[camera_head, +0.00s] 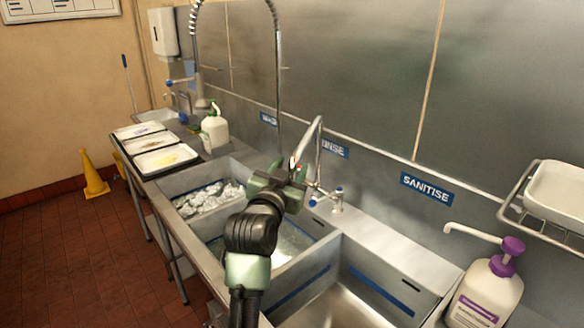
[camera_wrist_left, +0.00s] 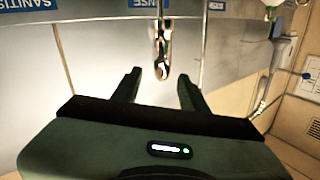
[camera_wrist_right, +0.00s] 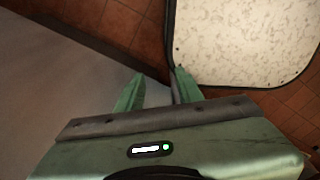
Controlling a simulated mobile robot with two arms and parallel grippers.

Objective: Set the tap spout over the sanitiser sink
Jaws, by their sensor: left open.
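The chrome tap spout (camera_head: 306,140) rises by the RINSE label and bends down towards the middle sink (camera_head: 290,241). The tap's base has blue-tipped handles (camera_head: 337,198). My left gripper (camera_head: 285,174) is open at the spout's tip. In the left wrist view the spout (camera_wrist_left: 161,50) hangs between the two open fingers (camera_wrist_left: 160,82), with a gap on both sides. The sanitiser sink (camera_head: 345,307) is the right-hand basin, below the SANITISE label (camera_head: 426,187); it looks empty. My right gripper (camera_wrist_right: 155,82) shows only in its wrist view, fingers apart and empty.
The left basin holds crumpled shiny pieces (camera_head: 207,196). A spring hose (camera_head: 272,12) hangs behind.

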